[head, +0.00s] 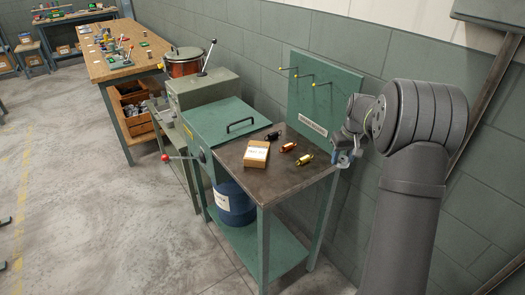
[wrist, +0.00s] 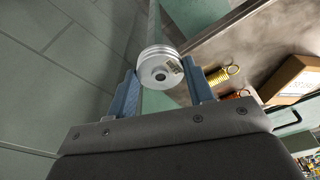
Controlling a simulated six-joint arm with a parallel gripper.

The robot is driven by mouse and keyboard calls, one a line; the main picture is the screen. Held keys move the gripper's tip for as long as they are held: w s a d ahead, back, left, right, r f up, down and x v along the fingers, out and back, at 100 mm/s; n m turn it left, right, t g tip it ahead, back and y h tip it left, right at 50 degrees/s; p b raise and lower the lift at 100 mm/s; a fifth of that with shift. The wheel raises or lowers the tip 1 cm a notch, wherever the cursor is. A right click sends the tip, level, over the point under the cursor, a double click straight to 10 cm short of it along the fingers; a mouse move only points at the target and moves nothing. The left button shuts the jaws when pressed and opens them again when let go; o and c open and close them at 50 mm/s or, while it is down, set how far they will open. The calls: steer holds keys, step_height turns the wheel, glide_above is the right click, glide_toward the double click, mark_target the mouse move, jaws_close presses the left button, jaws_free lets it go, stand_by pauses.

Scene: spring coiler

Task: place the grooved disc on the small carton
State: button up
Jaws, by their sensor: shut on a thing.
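My gripper (head: 343,158) is at the right end of the dark bench top in the head view, near the wall. In the wrist view my gripper (wrist: 162,88) is shut on the grooved disc (wrist: 158,66), a silvery round piece with grooves around its rim and a dark centre hole. The disc is small and hard to make out in the head view. The small carton (head: 257,154) is a brown box with a white label, lying on the bench top to the left of my gripper. It also shows at the right of the wrist view (wrist: 292,80).
A gold spring (head: 304,159), an orange spring (head: 288,147) and a black spring (head: 273,136) lie between carton and gripper or behind the carton. A green pegboard (head: 310,85) with yellow-tipped pegs stands behind. A green lidded box (head: 228,126) adjoins the bench top (head: 275,185), whose front is clear.

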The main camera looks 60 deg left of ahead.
steer(key=s+a+r+n, duration=0.3)
steer(key=s+a+r, duration=0.1)
steer(key=s+a, duration=0.3)
steer(key=s+a+r+n, duration=0.2)
steer(key=s+a+r, duration=0.2)
steer(key=s+a, duration=0.25)
glide_above(255, 157)
steer(key=shift+g, duration=0.4)
steer(key=f, duration=0.6)
steer(key=shift+w+d+f, duration=0.2)
steer(key=shift+d+f, duration=0.05)
steer(key=shift+d, duration=0.1)
steer(key=shift+s+a+f, duration=0.2)
steer(key=shift+a+f, duration=0.05)
steer(key=shift+f, duration=1.95)
steer(key=o, duration=1.2)
steer(key=shift+f, duration=0.15)
